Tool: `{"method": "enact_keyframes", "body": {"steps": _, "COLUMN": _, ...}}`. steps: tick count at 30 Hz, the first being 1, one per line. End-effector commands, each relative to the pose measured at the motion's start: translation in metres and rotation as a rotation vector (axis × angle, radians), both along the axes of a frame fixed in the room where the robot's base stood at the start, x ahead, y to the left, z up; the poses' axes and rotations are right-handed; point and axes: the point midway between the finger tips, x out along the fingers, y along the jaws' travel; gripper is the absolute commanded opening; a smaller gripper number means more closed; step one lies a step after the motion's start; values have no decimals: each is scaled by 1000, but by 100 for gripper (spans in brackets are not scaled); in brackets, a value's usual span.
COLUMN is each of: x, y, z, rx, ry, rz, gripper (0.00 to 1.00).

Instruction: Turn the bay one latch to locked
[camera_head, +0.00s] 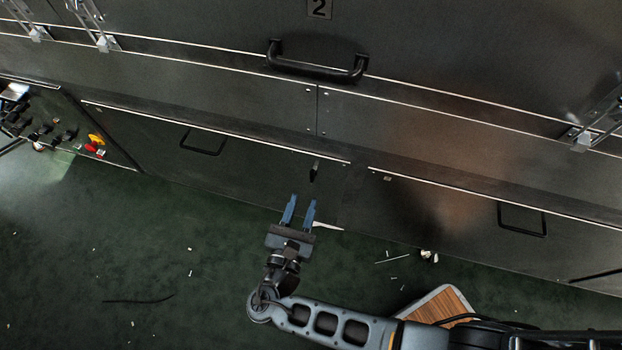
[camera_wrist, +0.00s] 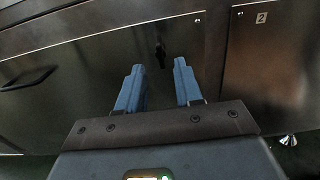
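A small black latch (camera_head: 315,172) sits near the right end of the left lower panel (camera_head: 240,168), close to the seam. Its handle stands about upright along the panel face. It also shows in the wrist view (camera_wrist: 161,54), just beyond and between the fingertips. The panel's own number is not visible, but the panel to its right bears a 2 in the wrist view. My gripper (camera_head: 299,204) is open and empty, with two blue fingers pointing at the panel. The fingers (camera_wrist: 159,82) are apart from the latch, a short way below it in the head view.
The right lower panel (camera_head: 480,215) has a black pull handle (camera_head: 521,218); the left panel has another (camera_head: 202,141). A large black handle (camera_head: 317,64) is above. A control box (camera_head: 62,125) with knobs stands left. Small debris lies on the open green floor (camera_head: 130,250).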

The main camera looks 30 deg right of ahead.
Motion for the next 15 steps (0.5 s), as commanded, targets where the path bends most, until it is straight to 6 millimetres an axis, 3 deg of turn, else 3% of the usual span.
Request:
{"method": "enact_keyframes", "body": {"steps": 5, "x": 9, "y": -6, "z": 2, "rx": -17, "ry": -4, "rz": -5, "gripper": 35}}
{"method": "enact_keyframes", "body": {"steps": 15, "x": 45, "y": -42, "z": 2, "rx": -13, "ry": -4, "rz": -6, "gripper": 35}}
